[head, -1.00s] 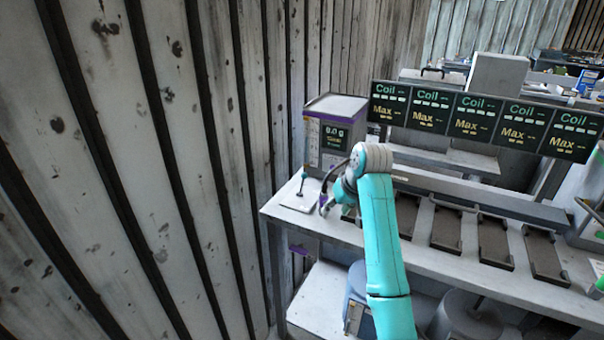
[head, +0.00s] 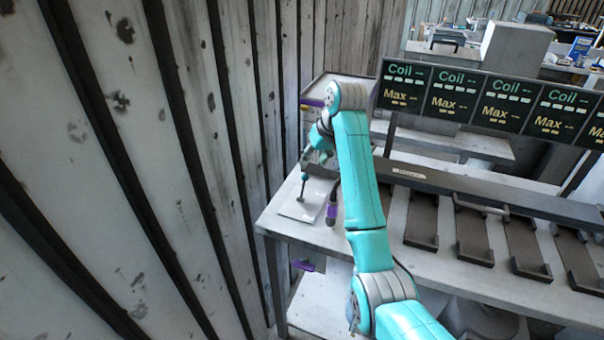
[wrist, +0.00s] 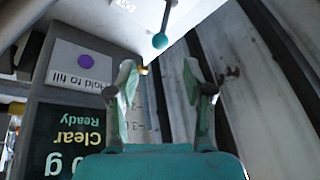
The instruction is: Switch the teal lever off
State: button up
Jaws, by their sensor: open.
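The teal lever (head: 304,179) stands on a pale plate (head: 314,208) at the left end of the bench in the head view. In the wrist view its teal ball knob (wrist: 160,40) sits on a thin grey rod, just beyond my fingertips. My gripper (wrist: 160,66) is open with nothing between its fingers, and the knob is ahead of the gap, apart from both fingers. In the head view my gripper (head: 314,154) is above and close to the lever, partly hidden by my wrist. A small label by the rod is too cut off to read surely.
A dispenser box with a display (wrist: 70,135) and a purple "Hold to fill" button (wrist: 85,60) is close beside my gripper. The plank wall (head: 235,130) is close at left. Dark trays (head: 470,235) line the bench (head: 395,215) at right, under the screens (head: 455,95).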

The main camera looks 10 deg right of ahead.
aim_at(306, 175)
jog(key=x, duration=0.9)
jog(key=shift+f, duration=0.25)
grip_shut()
